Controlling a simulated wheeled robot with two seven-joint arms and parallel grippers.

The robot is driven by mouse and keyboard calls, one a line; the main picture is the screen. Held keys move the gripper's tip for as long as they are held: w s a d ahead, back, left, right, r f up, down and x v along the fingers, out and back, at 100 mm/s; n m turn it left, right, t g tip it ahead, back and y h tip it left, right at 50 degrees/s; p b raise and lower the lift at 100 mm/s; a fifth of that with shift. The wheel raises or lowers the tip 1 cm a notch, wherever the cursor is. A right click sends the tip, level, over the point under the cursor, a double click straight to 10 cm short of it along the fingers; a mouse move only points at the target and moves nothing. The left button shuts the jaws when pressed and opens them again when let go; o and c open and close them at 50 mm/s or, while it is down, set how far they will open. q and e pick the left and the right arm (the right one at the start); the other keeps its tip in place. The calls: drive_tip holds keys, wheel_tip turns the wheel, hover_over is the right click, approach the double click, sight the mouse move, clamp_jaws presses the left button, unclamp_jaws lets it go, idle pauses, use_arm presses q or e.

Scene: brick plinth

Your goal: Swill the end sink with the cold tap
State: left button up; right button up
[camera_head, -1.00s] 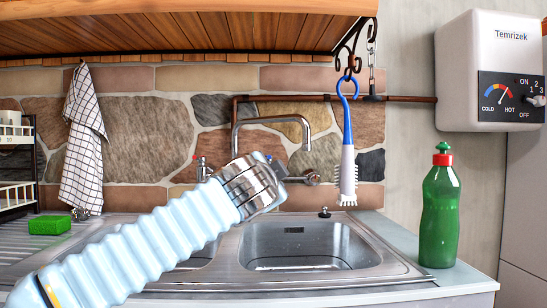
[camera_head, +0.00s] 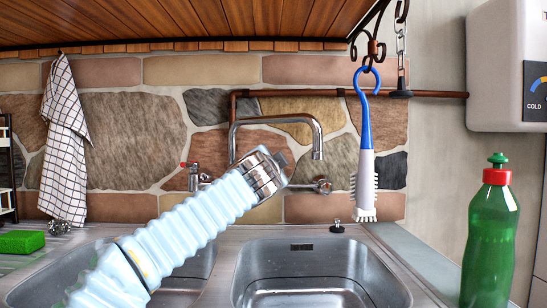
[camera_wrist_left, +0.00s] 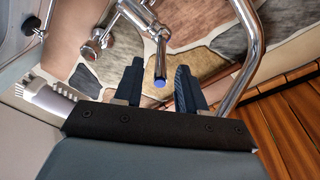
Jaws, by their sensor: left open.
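The metal mixer tap (camera_head: 317,140) stands against the stone wall, its spout bent over to the right. The blue-tipped cold lever (camera_wrist_left: 160,80) shows in the left wrist view, lined up between the fingers of my open left gripper (camera_wrist_left: 158,84); contact cannot be told. In the head view my left gripper (camera_head: 282,160) hides this lever. The right-hand sink basin (camera_head: 250,262) is empty of objects. My arm partly covers the left basin (camera_head: 205,262).
A blue-and-white brush (camera_head: 365,170) hangs from a hook right of the spout. A green bottle (camera_head: 490,240) stands at the right. A checked towel (camera_head: 62,140) hangs left, above a green sponge (camera_head: 20,241). A wooden hood (camera_head: 200,22) overhangs the top.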

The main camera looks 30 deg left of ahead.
use_arm(q)
drive_tip(key=shift+p+x, duration=0.5)
drive_tip(key=shift+x, duration=1.4)
clamp_jaws()
